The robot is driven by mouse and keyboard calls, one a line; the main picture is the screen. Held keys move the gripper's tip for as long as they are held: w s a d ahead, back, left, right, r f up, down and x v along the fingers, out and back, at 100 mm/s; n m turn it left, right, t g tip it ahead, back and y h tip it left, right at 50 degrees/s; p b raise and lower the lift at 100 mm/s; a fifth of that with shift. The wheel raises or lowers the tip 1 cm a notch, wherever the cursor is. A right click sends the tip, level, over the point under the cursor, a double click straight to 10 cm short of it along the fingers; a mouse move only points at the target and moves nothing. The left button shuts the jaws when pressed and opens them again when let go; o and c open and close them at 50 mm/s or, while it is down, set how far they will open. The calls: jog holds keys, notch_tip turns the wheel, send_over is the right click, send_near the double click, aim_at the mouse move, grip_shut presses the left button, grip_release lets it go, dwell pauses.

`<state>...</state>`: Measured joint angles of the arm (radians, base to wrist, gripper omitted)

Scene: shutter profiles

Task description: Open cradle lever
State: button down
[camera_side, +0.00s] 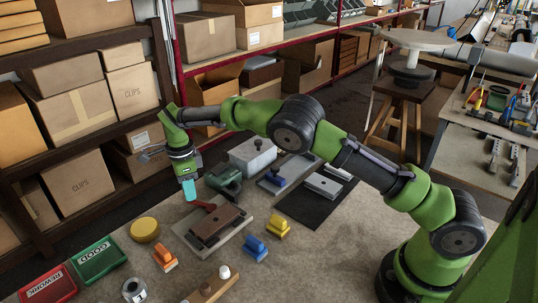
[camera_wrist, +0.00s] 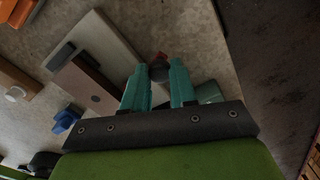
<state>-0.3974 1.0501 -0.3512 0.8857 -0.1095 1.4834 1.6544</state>
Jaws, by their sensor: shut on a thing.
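The cradle (camera_side: 218,226) is a brown block on a pale grey plate in the middle of the bench. Its red lever (camera_side: 204,206) sticks out from the block's far left end, towards my gripper (camera_side: 190,196). In the wrist view the brown block (camera_wrist: 92,88) and plate (camera_wrist: 112,42) lie left of my teal fingers (camera_wrist: 160,68). The fingers are shut on the lever's end, a dark knob (camera_wrist: 159,72) with a bit of red showing beyond it. The fingers hide part of the lever.
A green clamp-like tool (camera_side: 225,180) and a grey block (camera_side: 252,156) stand close behind the cradle. Blue (camera_side: 254,248), yellow (camera_side: 278,226) and orange (camera_side: 164,258) pieces stand around it. Green (camera_side: 98,261) and red (camera_side: 47,286) trays lie at the front left.

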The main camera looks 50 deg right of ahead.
jog(key=shift+w+d+m, duration=0.15)
jog(key=shift+d+m, duration=0.5)
jog(key=shift+m, duration=0.45)
jog(key=shift+w+d+m, duration=0.1)
jog(key=shift+d+m, duration=0.5)
jog(key=shift+m, duration=0.5)
jog(key=shift+d, duration=0.1)
jog(key=c, duration=0.9)
grip_release()
notch_tip(320, 180, up, 17)
